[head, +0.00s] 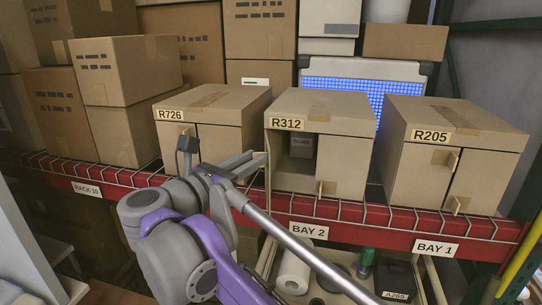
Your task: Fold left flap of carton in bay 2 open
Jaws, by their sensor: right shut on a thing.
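The carton labelled R312 (345,110) stands on the rack behind the BAY 2 sign. Its left front side is open, and a small dark grey box (301,146) shows inside. The left flap is swung outward and seen nearly edge-on at the left of the opening, mostly hidden by my gripper. The right flap (345,165) is closed, with a small tab low on its inner edge. My right gripper (262,164) is at the left edge of the opening, its fingers shut on the left flap. My left gripper is not in view.
Closed carton R726 (225,105) stands close on the left, and closed carton R205 (455,118) stands right, above the BAY 1 sign. A red beam (375,216) with wire mesh runs along the front. A paper roll (293,272) and a black bin (397,280) sit below.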

